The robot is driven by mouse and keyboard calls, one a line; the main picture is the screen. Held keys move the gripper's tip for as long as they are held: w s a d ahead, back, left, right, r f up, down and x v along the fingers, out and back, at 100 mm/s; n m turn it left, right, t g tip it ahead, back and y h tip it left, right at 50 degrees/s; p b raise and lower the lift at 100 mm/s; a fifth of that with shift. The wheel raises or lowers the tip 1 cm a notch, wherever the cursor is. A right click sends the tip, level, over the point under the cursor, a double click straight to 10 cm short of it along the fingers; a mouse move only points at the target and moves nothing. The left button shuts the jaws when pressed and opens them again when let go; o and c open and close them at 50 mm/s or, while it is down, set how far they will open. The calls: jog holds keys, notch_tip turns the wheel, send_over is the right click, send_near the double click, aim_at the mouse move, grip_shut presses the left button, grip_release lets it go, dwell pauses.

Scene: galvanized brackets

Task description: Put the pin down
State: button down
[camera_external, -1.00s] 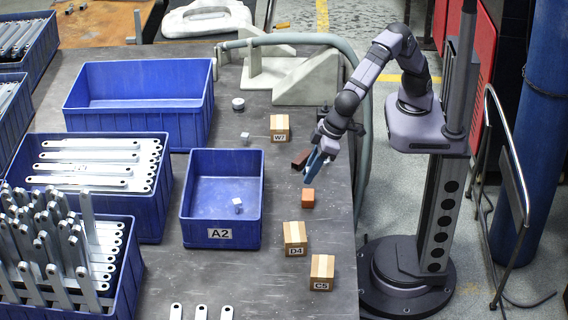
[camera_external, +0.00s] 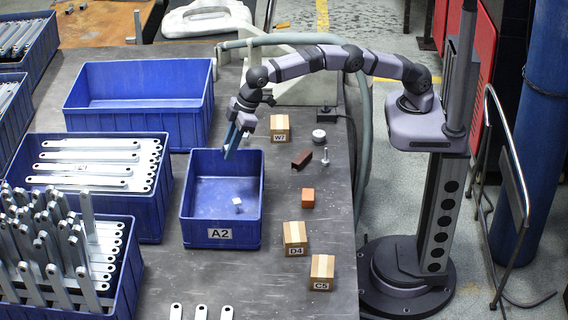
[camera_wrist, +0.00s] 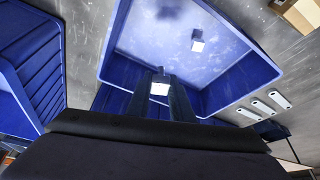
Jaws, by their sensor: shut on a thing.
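My gripper (camera_external: 229,155) points down over the back part of the blue bin A2 (camera_external: 190,212). Its fingers are closed on a small pale piece with a square face, seemingly the pin (camera_wrist: 160,89), which shows between the fingertips (camera_wrist: 161,80) in the wrist view. The fingers hide most of it, and it cannot be made out in the external view. A small white block (camera_external: 237,204) rests on the bin floor; it also shows in the wrist view (camera_wrist: 197,45). A separate upright metal pin (camera_external: 325,157) stands on the table at the right.
Boxes W7 (camera_external: 280,127), D4 (camera_external: 295,238) and C5 (camera_external: 322,272) stand right of the bin. An orange block (camera_external: 308,198), a brown block (camera_external: 302,159) and a round metal piece (camera_external: 319,135) lie nearby. Larger blue bins (camera_external: 139,112) stand behind and left.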

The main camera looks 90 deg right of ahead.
jog(key=p, duration=0.1)
send_near(228, 196)
jog(key=shift+x, duration=2.6)
jog(key=shift+f, duration=0.15)
jog(key=c, duration=1.6)
grip_release()
jog(key=shift+o, duration=0.2)
jog(key=shift+s+r, duration=0.15)
jog(key=shift+r, duration=0.35)
jog(key=b+v, duration=0.1)
jog(key=v, duration=1)
jog(key=shift+s+r, duration=0.1)
